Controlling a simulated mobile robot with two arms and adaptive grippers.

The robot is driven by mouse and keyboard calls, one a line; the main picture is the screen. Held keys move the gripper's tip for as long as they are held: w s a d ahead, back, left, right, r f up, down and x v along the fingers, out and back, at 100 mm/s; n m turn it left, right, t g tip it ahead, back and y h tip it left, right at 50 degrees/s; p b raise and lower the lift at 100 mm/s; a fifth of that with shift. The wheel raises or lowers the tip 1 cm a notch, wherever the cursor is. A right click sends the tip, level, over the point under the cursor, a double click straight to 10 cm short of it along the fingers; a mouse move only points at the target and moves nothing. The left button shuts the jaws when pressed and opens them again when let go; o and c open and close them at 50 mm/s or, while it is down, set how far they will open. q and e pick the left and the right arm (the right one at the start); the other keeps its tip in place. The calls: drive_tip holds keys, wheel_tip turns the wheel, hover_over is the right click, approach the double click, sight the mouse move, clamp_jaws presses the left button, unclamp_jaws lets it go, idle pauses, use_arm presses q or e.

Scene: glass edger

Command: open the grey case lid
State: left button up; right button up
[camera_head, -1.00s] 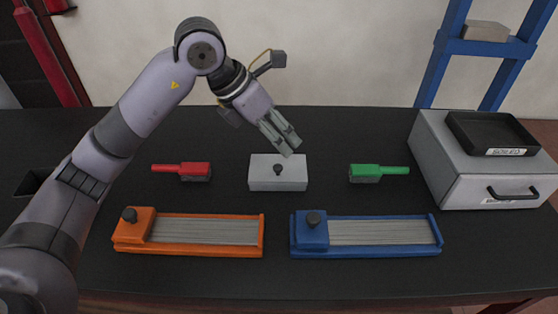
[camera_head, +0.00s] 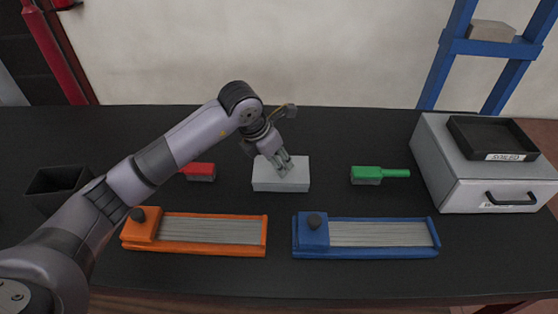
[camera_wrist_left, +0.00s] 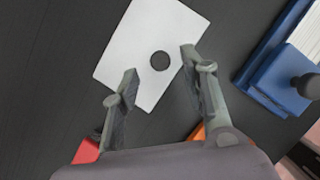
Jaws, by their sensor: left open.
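The grey case (camera_head: 281,184) sits shut in the middle of the black table. Its dark round knob (camera_wrist_left: 160,61) shows on the lid in the left wrist view; in the head view my gripper hides it. My left gripper (camera_head: 284,170) is over the lid, pointing down. In the left wrist view my left gripper (camera_wrist_left: 158,62) is open, with one finger on either side of the knob in the picture. I cannot tell whether the fingers touch the lid. My right gripper is not in view.
A red brush (camera_head: 202,172) and a green brush (camera_head: 367,175) lie left and right of the case. Orange (camera_head: 140,232) and blue (camera_head: 311,236) racks stand in front. A grey drawer unit (camera_head: 450,180) with a black tray (camera_head: 490,133) is at right; a black bin (camera_head: 58,184) at left.

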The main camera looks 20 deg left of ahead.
use_arm(q)
drive_tip(key=shift+x, duration=1.6)
clamp_jaws()
drive_tip(key=shift+r, duration=0.1)
